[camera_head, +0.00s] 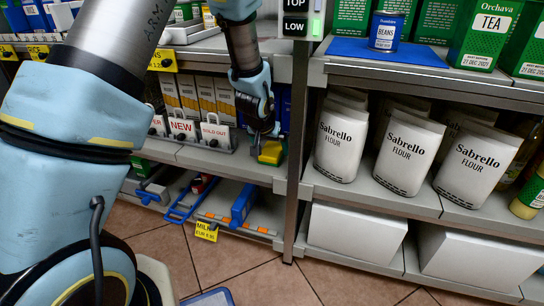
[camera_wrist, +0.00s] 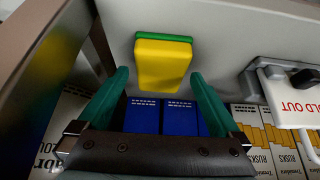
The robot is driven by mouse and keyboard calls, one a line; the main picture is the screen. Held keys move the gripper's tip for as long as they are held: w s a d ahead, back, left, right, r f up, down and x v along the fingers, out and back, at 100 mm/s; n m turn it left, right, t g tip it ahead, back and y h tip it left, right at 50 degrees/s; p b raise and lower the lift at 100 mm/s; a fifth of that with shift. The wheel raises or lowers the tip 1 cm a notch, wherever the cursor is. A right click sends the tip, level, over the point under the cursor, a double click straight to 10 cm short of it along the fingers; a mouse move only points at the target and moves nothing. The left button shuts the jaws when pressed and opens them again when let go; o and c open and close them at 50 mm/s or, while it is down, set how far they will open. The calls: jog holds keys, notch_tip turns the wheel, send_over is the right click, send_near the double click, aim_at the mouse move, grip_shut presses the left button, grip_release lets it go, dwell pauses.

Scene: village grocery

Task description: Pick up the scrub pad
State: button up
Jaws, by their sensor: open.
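The scrub pad is a yellow block with a green layer. In the head view the scrub pad (camera_head: 271,152) lies on the middle shelf near its front edge, just left of the shelf post. In the wrist view the scrub pad (camera_wrist: 163,63) sits ahead of the fingers, between their lines. My gripper (camera_head: 266,132) reaches down close to the pad, and its lower end partly overlaps it in the head view. In the wrist view my gripper (camera_wrist: 160,78) is open, with green fingers on either side and nothing held.
Sign holders (camera_head: 183,128) stand left of the pad. Blue boxes (camera_wrist: 175,116) stand behind it. The shelf post (camera_head: 297,120) is close on the right, with flour bags (camera_head: 340,140) beyond. Bare shelf surface (camera_wrist: 235,30) surrounds the pad.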

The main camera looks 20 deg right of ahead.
jog(key=shift+x, duration=0.8)
jog(key=c, duration=1.2)
